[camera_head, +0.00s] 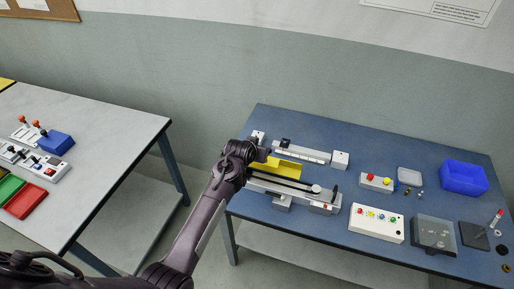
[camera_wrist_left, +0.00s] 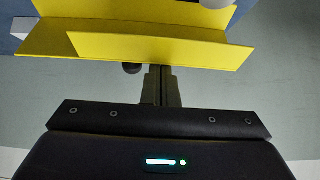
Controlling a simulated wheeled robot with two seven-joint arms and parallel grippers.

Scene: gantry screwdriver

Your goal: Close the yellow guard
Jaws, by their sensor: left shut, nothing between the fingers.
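The yellow guard (camera_head: 276,166) is on the gantry device at the left part of the blue table, partly hidden behind my left gripper. In the left wrist view the guard (camera_wrist_left: 140,48) spans the top as a bent yellow panel with a wide lip. My left gripper (camera_head: 254,154) is shut and empty, beside the guard's left end. Its fingers (camera_wrist_left: 160,78) also show in the left wrist view, at or just under the lip; I cannot tell whether they touch it. My right gripper is not in view.
The blue table (camera_head: 330,236) also holds a button box (camera_head: 376,223), a clear-lidded box (camera_head: 433,232), a blue bin (camera_head: 463,178) and small parts. A grey table (camera_head: 95,118) with switches and trays stands at the left, with a gap between the tables.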

